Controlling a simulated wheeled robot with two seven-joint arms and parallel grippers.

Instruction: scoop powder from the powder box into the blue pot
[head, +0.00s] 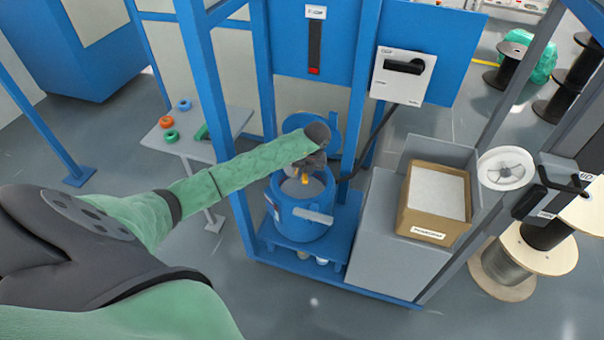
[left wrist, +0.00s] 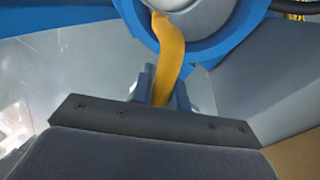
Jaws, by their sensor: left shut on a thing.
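The blue pot (head: 300,213) stands open on a blue platform inside the frame, with grey content showing inside it. My left gripper (head: 304,172) is over the pot's mouth. It is shut on the yellow handle of a scoop (left wrist: 168,58), which points into the pot in the left wrist view. The pot's blue rim (left wrist: 222,45) shows there too. The scoop's bowl is hard to make out, and I cannot tell whether it holds powder. The powder box (head: 437,198) is an open brown carton filled with white powder, right of the pot. My right gripper is not in view.
The powder box sits on a grey cabinet (head: 385,235) beside the pot. Blue uprights (head: 362,85) of the frame stand close around the pot. A small table (head: 185,140) with coloured rings is at left. Cable reels (head: 515,260) stand at right.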

